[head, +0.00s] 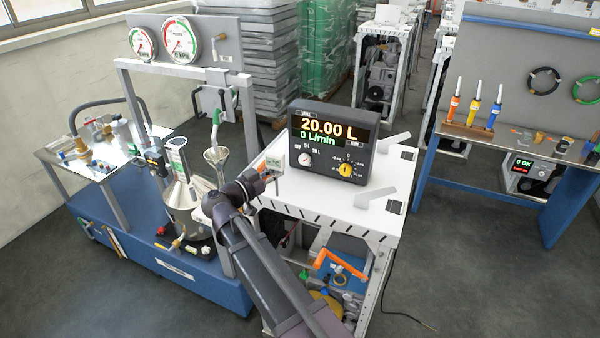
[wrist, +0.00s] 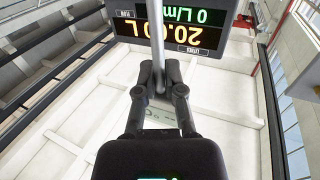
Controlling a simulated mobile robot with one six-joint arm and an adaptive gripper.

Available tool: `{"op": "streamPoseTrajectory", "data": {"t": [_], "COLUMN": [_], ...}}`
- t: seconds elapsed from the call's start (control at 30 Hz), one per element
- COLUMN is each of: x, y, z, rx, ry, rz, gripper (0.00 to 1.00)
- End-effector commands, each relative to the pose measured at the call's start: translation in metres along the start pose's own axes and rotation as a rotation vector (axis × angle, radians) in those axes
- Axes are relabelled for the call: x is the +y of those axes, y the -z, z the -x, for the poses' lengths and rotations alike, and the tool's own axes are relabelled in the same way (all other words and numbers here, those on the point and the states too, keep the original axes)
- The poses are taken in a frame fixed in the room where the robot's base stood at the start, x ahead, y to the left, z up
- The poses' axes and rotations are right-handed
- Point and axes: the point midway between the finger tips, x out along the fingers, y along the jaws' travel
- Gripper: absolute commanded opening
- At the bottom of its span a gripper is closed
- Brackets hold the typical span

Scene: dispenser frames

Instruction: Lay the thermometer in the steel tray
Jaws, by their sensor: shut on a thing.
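My gripper (wrist: 160,80) is shut on a thin grey rod in the wrist view, which I take to be the thermometer (wrist: 156,28). The rod runs from between the fingertips to the top edge of the picture, in front of the display. In the head view my gripper (head: 264,174) is small, beside the front left of the display unit; the rod cannot be made out there. A shiny steel surface (head: 88,172) on the blue base at the left carries valves and fittings. I cannot tell whether it is the steel tray.
The display unit (head: 333,142) reads 20.00 L and stands on a white cabinet (head: 318,205). A steel measuring can (head: 185,207) and a funnel (head: 216,156) stand left of my arm. Gauges (head: 181,43) stand above them. A blue bench (head: 470,165) is at the right.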

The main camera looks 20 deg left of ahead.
Motion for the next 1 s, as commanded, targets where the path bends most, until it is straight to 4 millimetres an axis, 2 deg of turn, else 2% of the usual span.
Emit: {"op": "streamPoseTrajectory", "data": {"t": [0.03,0.2,0.4,1.0], "x": [-0.002,-0.007,-0.011,-0.013], "y": [-0.002,-0.005,-0.007,-0.008], "z": [-0.011,-0.042,-0.068,-0.081], "rx": [0.0,0.0,0.0,0.0], "ry": [-0.002,-0.002,-0.001,0.001], "rz": [0.0,0.0,0.0,0.0], "gripper": [0.0,0.0,0.0,0.0]}}
